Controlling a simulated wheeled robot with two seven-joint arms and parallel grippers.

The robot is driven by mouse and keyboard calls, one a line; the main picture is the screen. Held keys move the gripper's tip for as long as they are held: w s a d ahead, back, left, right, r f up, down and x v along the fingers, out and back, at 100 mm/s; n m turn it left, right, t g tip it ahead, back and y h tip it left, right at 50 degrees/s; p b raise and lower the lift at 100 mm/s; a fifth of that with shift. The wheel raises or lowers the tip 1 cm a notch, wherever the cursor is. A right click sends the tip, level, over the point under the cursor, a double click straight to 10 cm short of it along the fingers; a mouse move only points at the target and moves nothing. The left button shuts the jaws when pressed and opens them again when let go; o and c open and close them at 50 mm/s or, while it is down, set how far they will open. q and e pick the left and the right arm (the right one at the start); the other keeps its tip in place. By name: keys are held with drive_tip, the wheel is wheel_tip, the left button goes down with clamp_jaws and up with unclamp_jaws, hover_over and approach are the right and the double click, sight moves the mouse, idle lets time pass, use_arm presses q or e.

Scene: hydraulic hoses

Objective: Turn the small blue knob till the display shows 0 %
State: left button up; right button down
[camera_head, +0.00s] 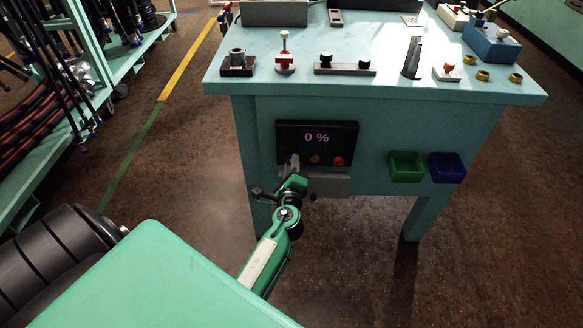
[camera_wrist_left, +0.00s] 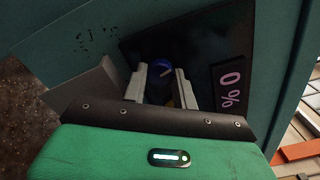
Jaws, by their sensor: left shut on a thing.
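The black control panel (camera_head: 292,134) sits on the front of the teal workbench. Its display (camera_head: 316,138) reads 0 %, and it also reads 0 % in the left wrist view (camera_wrist_left: 230,90). The small blue knob (camera_wrist_left: 161,70) shows between my left gripper's fingers in the left wrist view. My left gripper (camera_head: 292,166) reaches the panel's lower left and is shut on the blue knob; in the head view the gripper mostly hides the knob. My right gripper is not in view.
A yellowish knob (camera_head: 315,160) and a red knob (camera_head: 338,161) sit right of my left gripper on the panel. A green bin (camera_head: 406,167) and a blue bin (camera_head: 447,168) hang further right. Fittings stand on the workbench top (camera_head: 300,88). A hose rack (camera_head: 125,62) stands at left.

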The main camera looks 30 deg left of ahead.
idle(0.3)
use_arm(q)
drive_tip(key=o, duration=1)
drive_tip(key=b+v, duration=0.1)
drive_tip(key=v, duration=1.2)
drive_tip(key=shift+s+d, duration=0.25)
drive_tip(key=shift+s, duration=0.05)
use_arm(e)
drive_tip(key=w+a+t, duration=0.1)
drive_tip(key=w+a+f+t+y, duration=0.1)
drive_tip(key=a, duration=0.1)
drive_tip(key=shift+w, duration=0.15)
